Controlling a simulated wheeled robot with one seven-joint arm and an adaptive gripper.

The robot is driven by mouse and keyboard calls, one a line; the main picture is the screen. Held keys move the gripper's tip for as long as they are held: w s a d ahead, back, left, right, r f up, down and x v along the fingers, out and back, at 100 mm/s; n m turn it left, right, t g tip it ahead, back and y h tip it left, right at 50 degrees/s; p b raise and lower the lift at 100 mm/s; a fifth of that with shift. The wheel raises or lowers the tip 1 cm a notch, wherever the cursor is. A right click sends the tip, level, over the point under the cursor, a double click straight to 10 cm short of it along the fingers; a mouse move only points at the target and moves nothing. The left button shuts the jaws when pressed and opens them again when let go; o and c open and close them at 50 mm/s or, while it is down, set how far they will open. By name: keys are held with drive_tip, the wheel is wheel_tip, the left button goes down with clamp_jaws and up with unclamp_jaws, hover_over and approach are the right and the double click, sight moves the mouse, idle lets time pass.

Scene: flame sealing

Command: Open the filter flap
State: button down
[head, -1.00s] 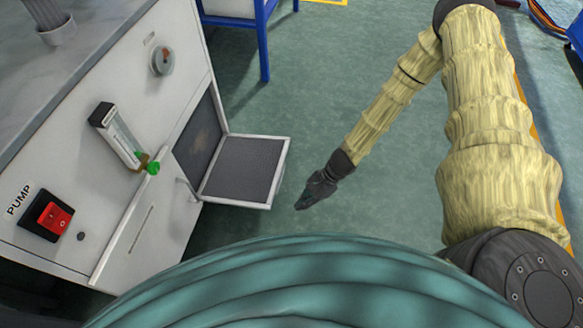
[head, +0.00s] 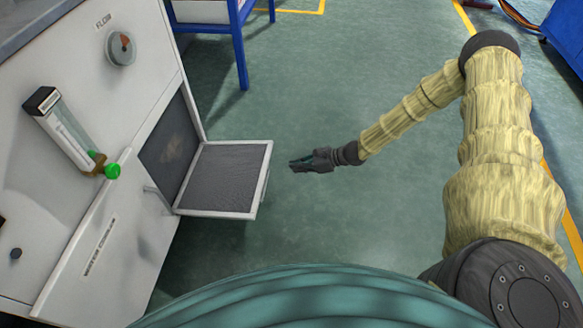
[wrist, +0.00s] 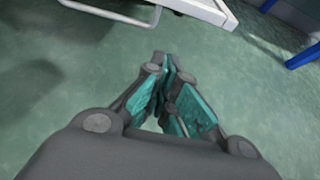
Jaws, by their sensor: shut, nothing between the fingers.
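The filter flap (head: 226,178) is a framed dark mesh panel on the side of the white cabinet. It stands swung out and down from its dark opening (head: 171,143), roughly level. Its white edge and handle also show at the top of the wrist view (wrist: 196,10). My gripper (head: 292,165) is to the right of the flap, apart from it, over the floor. In the wrist view my gripper (wrist: 168,75) has its fingers together with nothing between them.
The white cabinet (head: 60,170) on the left carries a dial (head: 121,48) and a flow tube with a green knob (head: 112,171). A blue-legged table (head: 239,45) stands behind. The green floor around my gripper is clear.

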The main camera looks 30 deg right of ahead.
drive_tip(key=f+b+x, duration=0.1)
drive_tip(key=b+x, duration=0.3)
drive_tip(key=x, duration=0.5)
drive_tip(key=shift+r+b, duration=0.45)
drive_tip(key=shift+r, duration=2.1)
drive_tip(key=shift+a, duration=0.1)
